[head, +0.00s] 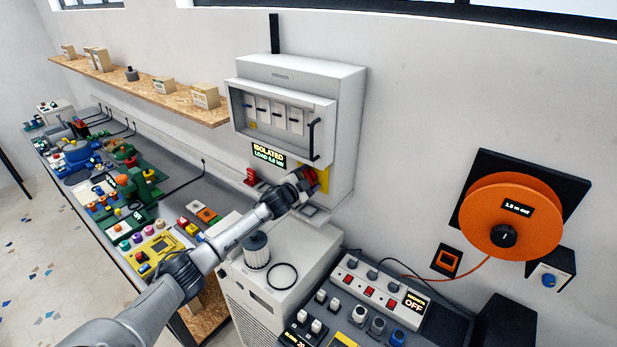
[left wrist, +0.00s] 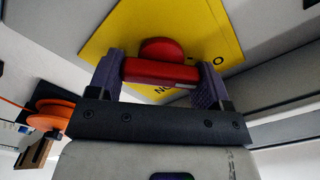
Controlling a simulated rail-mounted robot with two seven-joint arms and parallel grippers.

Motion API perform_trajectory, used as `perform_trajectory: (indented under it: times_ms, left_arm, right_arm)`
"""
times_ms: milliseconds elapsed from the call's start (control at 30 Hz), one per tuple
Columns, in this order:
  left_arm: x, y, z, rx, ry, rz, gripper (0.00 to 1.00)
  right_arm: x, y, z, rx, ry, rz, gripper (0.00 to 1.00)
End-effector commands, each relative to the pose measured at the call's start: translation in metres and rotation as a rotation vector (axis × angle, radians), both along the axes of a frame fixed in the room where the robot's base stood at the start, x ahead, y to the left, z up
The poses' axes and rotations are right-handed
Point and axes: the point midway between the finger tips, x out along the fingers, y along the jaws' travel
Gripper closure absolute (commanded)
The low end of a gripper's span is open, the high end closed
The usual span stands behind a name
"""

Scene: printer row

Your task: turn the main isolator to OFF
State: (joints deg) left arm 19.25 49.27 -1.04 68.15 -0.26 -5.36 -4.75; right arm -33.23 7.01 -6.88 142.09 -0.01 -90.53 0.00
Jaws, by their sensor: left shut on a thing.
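The main isolator is a red handle on a yellow plate (head: 323,176), low on the front of the grey wall cabinet (head: 345,90). My left gripper (head: 306,180) is at the plate and hides most of the handle in the head view. In the left wrist view, the red handle (left wrist: 160,71) lies crosswise between the two fingers, and my left gripper is shut on it. The yellow plate (left wrist: 125,30) behind it carries black lettering, partly covered. A display (head: 268,154) beside the isolator reads "ISOLATED" with a load line below. My right gripper is not in view.
The cabinet's windowed door has a black bar handle (head: 314,139). Below stand a white unit (head: 270,290) with a filter cylinder (head: 256,250) and a socket strip (head: 372,284). A crowded bench runs left. An orange reel (head: 512,217) hangs right; the wall between is bare.

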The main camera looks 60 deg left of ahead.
Motion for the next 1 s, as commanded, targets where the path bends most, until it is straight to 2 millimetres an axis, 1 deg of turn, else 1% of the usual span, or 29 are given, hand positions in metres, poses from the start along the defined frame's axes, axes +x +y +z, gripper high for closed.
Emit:
perform_trajectory:
  times_ms: [133,333,867,900,1000]
  left_arm:
    - [-0.0003,0.0004,0.0008,-0.059,-0.020,0.001,0.51]
    - [-0.0004,0.0008,0.0006,-0.102,-0.036,0.001,0.51]
    - [-0.0003,0.0008,0.0001,-0.120,-0.042,0.001,0.51]
    - [-0.0003,0.0007,0.0000,-0.120,-0.042,0.001,0.24]
    - [-0.0003,0.0007,0.0000,-0.119,-0.042,0.001,0.14]
  right_arm:
    - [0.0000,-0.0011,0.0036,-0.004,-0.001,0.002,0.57]
    - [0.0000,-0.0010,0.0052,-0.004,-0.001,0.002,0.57]
    - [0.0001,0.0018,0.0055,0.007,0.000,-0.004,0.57]
    - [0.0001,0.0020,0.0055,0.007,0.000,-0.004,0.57]
    - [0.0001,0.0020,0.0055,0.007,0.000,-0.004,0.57]
